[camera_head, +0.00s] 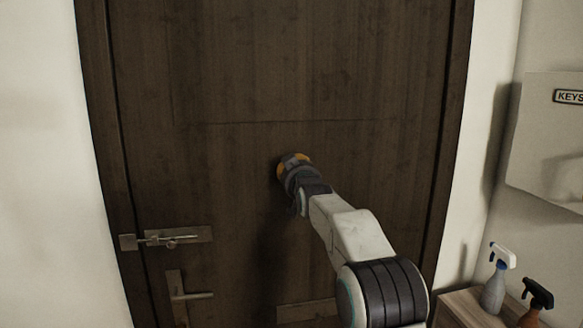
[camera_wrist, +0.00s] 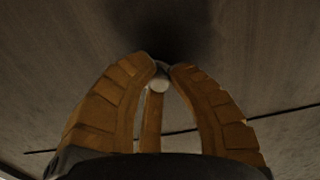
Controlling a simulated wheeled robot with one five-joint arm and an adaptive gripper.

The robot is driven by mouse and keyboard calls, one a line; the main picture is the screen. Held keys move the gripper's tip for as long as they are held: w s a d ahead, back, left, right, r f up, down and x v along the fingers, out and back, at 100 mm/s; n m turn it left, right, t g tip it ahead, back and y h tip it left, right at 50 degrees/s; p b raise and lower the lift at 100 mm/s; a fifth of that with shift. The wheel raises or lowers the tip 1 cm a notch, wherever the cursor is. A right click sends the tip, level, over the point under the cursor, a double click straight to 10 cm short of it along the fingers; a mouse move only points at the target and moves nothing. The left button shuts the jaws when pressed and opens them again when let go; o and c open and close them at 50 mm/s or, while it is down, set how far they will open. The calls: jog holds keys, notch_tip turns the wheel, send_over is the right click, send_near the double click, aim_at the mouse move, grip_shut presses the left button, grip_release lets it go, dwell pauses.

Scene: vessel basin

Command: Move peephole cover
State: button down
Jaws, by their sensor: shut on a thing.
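A dark wooden door (camera_head: 220,80) fills the middle of the head view. My gripper (camera_head: 292,162) is up against the door near its centre and hides what lies behind it. In the wrist view my gripper (camera_wrist: 163,70) has its orange fingers closed together at the tips against the door (camera_wrist: 250,60). A small pale round piece, the peephole cover (camera_wrist: 159,84), shows between the fingertips. The fingers are shut on it. Most of the cover is hidden by the fingers, so I cannot tell how it is turned.
A slide bolt (camera_head: 175,237) and a lever handle (camera_head: 188,295) are on the door's left side. A metal plate (camera_head: 305,311) is low on the door. At right are a wooden cabinet (camera_head: 462,306), spray bottles (camera_head: 495,285) and a key box (camera_head: 545,140).

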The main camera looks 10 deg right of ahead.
jog(key=shift+r, duration=0.15)
jog(key=m+b, duration=0.1)
jog(key=m, duration=0.1)
jog(key=shift+a+r+m+b, duration=0.2)
jog(key=shift+a+m+b, duration=0.05)
jog(key=shift+m+b, duration=0.15)
jog(key=shift+a+r+m, duration=0.1)
jog(key=shift+r+m, duration=0.2)
jog(key=shift+m, duration=0.45)
jog(key=shift+a+r+m, duration=0.1)
jog(key=shift+r+m, duration=0.15)
jog(key=shift+m, duration=0.5)
jog(key=shift+d, duration=0.1)
jog(key=c, duration=1.2)
grip_release()
jog(key=shift+o, duration=0.2)
jog(key=shift+s, duration=0.1)
jog(key=s, duration=1.2)
